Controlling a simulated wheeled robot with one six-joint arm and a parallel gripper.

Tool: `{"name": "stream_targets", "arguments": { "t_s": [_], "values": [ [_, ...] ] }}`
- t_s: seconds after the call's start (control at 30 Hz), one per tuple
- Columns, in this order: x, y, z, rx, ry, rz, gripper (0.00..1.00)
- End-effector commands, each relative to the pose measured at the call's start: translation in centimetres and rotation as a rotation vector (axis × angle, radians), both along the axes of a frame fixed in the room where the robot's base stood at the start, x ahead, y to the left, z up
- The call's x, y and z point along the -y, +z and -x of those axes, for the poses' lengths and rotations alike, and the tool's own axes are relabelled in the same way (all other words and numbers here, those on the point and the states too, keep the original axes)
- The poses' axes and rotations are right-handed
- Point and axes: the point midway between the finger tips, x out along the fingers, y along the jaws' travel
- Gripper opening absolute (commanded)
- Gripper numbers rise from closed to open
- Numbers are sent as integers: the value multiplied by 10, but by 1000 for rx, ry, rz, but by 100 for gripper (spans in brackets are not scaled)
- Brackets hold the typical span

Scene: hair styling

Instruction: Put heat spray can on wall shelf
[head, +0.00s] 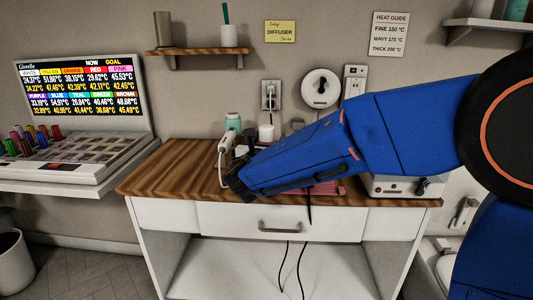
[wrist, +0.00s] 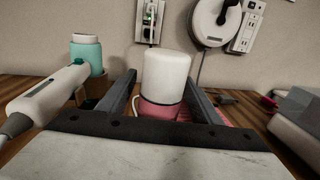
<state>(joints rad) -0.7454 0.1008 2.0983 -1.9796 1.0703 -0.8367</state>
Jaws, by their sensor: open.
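A can with a white top and a pinkish-red lower part (wrist: 165,80), which looks like the heat spray can, stands upright in the wrist view. My gripper (wrist: 161,92) is open, with one finger on each side of the can. I cannot tell whether either finger touches it. The can's base is hidden behind the gripper body. In the head view my gripper (head: 236,184) is low over the wooden counter's left half, and my arm hides much of what is there. A wooden wall shelf (head: 187,51) hangs above the counter at the left.
A teal bottle (wrist: 87,52) and a white hair tool (wrist: 48,95) are close on the gripper's left. A grey box (wrist: 298,120) is at the right. Another shelf (head: 487,25) is at upper right.

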Motion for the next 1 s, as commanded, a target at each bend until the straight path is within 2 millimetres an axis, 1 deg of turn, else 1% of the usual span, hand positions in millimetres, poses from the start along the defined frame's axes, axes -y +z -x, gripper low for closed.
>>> {"name": "stream_targets", "arguments": {
  "t_s": [0.03, 0.07, 0.1, 0.17, 0.2, 0.23, 0.27, 0.47, 0.57, 0.67, 0.9, 1.0],
  "values": [
    [0, 0, 0, 0, 0, 0, 52],
    [0, 0, 0, 0, 0, 0, 45],
    [0, 0, 0, 0, 0, 0, 35],
    [0, 0, 0, 0, 0, 0, 21],
    [0, 0, 0, 0, 0, 0, 11],
    [0, 0, 0, 0, 0, 0, 10],
    [0, 0, 0, 0, 0, 0, 6],
    [0, 1, 0, 1, 0, -1, 5],
    [0, 7, 0, 1, 0, -2, 5],
    [0, 20, 0, 3, -1, -5, 5],
    [0, 64, 1, 4, 0, -4, 5],
    [0, 80, 1, 3, 0, -3, 5]
  ]
}}
